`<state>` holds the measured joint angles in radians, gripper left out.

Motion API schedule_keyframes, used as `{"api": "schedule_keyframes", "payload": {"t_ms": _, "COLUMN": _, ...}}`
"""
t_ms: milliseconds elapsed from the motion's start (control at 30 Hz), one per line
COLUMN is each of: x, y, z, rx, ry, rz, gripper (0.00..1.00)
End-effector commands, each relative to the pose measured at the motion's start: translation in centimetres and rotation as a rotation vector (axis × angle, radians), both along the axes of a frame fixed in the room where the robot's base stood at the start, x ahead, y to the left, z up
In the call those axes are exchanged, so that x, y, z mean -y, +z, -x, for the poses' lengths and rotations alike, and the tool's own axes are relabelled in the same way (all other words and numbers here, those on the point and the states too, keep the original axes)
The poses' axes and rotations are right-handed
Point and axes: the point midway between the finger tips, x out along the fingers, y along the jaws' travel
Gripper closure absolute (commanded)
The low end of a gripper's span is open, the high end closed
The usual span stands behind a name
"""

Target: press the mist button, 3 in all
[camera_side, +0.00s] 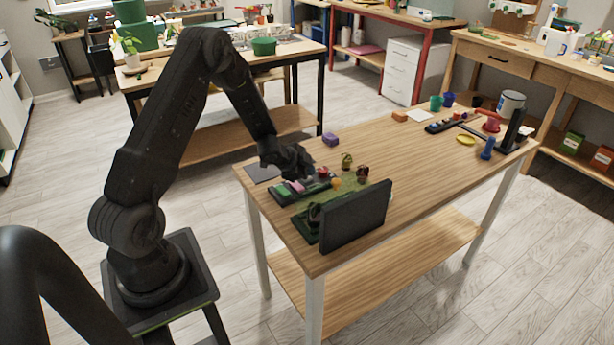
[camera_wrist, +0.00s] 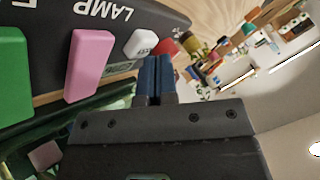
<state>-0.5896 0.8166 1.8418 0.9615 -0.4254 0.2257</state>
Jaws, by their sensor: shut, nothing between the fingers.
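A dark button panel (camera_side: 287,198) lies near the left end of the wooden table. In the wrist view the panel (camera_wrist: 60,55) carries a green button (camera_wrist: 12,75), a pink button (camera_wrist: 88,62), a white button (camera_wrist: 141,43) and a red knob (camera_wrist: 166,46). The word LAMP is printed upside down above the pink and white buttons; another label is cut off, and I cannot read which button is mist. My gripper (camera_wrist: 154,65) is shut and empty, its blue-grey fingertips just beside the white button. In the side view my gripper (camera_side: 303,172) is over the panel; I cannot tell whether it touches.
A dark upright screen (camera_side: 355,217) stands at the table's front edge, close to the panel. A purple block (camera_side: 330,139) lies behind it and small plants (camera_side: 347,160) to its right. The middle of the table (camera_side: 400,150) is clear. Cups and tools crowd the far end.

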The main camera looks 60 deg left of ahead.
Motion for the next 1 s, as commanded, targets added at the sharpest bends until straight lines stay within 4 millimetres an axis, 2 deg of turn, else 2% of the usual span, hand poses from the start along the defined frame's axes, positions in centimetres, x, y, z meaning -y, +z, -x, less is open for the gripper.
{"api": "schedule_keyframes", "payload": {"t_ms": 567, "x": 0.0, "y": -0.3, "z": 0.0, "rx": -0.001, "ry": 0.001, "rz": 0.0, "gripper": 1.0}}
{"api": "schedule_keyframes", "payload": {"t_ms": 1000, "x": 0.0, "y": 1.5, "z": 0.0, "rx": 0.0, "ry": 0.0, "rz": 0.0, "gripper": 1.0}}
